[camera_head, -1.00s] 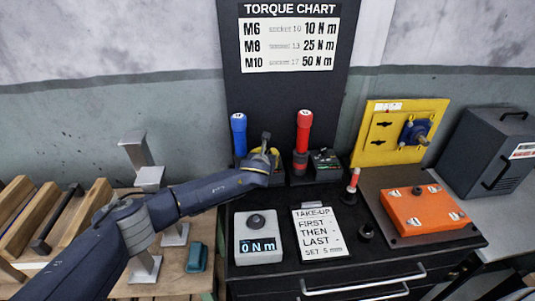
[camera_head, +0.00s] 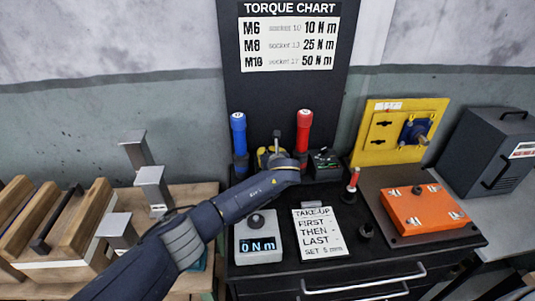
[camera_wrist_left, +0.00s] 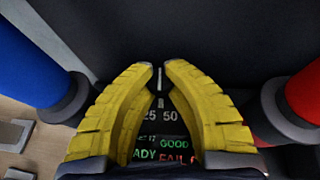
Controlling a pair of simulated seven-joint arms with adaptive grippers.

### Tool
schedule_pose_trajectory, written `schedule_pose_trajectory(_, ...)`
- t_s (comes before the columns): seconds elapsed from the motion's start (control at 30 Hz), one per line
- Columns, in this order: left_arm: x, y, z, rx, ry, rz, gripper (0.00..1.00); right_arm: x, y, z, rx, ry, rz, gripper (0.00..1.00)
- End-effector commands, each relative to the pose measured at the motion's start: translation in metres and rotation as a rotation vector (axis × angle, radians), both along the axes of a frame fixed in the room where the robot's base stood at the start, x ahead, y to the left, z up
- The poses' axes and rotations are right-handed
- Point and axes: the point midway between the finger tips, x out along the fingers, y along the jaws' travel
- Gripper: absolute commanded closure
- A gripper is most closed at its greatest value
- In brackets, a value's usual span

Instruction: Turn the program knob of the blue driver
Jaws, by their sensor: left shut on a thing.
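The blue driver (camera_head: 239,132) stands upright in its holder at the back left of the black bench; its blue body also fills the upper left of the left wrist view (camera_wrist_left: 32,62). My left gripper (camera_head: 270,157) is between the blue and red drivers. In the left wrist view its yellow fingers (camera_wrist_left: 160,70) are shut on the program knob (camera_wrist_left: 160,80), a dark part with a white line, mostly hidden between the tips. Beyond the fingers, a panel (camera_wrist_left: 163,143) shows 25, 50 and the words GOOD and FAIL, partly covered. My right gripper is out of view.
The red driver (camera_head: 303,130) stands close on the right, with its small box (camera_head: 325,163) beside it. An orange block (camera_head: 424,208) and yellow plate (camera_head: 398,130) are at the right.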

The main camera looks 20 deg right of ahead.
Motion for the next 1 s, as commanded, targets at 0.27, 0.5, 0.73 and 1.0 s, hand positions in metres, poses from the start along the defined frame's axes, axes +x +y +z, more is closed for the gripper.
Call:
schedule_pose_trajectory(0.27,0.0013,-0.0040,0.0092,-0.001,-0.014,0.090,1.00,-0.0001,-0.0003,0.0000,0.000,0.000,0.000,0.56)
schedule_pose_trajectory(0.5,0.0012,-0.0042,0.0093,-0.002,-0.015,0.113,1.00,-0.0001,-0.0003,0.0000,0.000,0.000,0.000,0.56)
schedule_pose_trajectory(0.73,0.0010,-0.0043,0.0094,-0.001,-0.016,0.113,1.00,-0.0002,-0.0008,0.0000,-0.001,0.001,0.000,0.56)
schedule_pose_trajectory(1.0,0.0011,-0.0041,0.0087,0.000,-0.015,0.113,0.65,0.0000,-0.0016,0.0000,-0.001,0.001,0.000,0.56)
